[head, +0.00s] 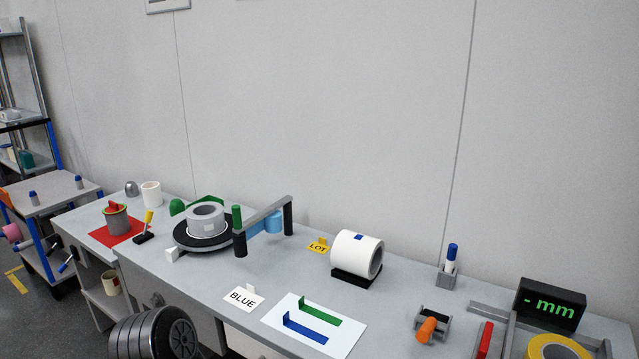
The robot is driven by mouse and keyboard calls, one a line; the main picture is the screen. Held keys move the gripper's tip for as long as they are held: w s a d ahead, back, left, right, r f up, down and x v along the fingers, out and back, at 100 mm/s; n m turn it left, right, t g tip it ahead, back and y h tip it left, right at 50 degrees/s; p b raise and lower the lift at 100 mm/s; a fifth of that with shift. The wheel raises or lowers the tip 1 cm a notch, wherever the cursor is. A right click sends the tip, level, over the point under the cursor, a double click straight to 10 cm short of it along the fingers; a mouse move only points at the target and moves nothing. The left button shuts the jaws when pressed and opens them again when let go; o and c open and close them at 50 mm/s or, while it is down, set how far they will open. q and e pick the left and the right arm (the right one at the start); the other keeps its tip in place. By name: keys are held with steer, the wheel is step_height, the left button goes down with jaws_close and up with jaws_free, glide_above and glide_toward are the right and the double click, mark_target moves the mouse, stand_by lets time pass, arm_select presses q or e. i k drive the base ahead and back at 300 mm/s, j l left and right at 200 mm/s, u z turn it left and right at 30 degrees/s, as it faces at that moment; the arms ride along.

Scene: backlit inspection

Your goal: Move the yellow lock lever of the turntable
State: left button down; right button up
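The yellow lock lever (149,217) stands up from a small black base (144,238) at the left of the turntable, tilted slightly to the right. The turntable (186,241) is a round black disc on the grey bench. A thick grey-white ring (206,219) with a pale label lies on the disc. A small white block (173,255) sits at the disc's front left edge. Neither of my grippers is in the head view, and nothing touches the lever.
A grey bridge (268,208) on dark posts, with a green cap and blue cylinder, stands right of the disc. A red mat (101,235) with a grey pot (117,221) lies to the left.

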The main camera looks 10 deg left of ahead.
mark_target(149, 214)
steer(key=i+j+z, duration=0.3)
steer(key=j, duration=1.6)
steer(key=j+z, duration=0.25)
steer(key=j, duration=2)
steer(key=k+j, duration=0.1)
steer(key=j, duration=0.35)
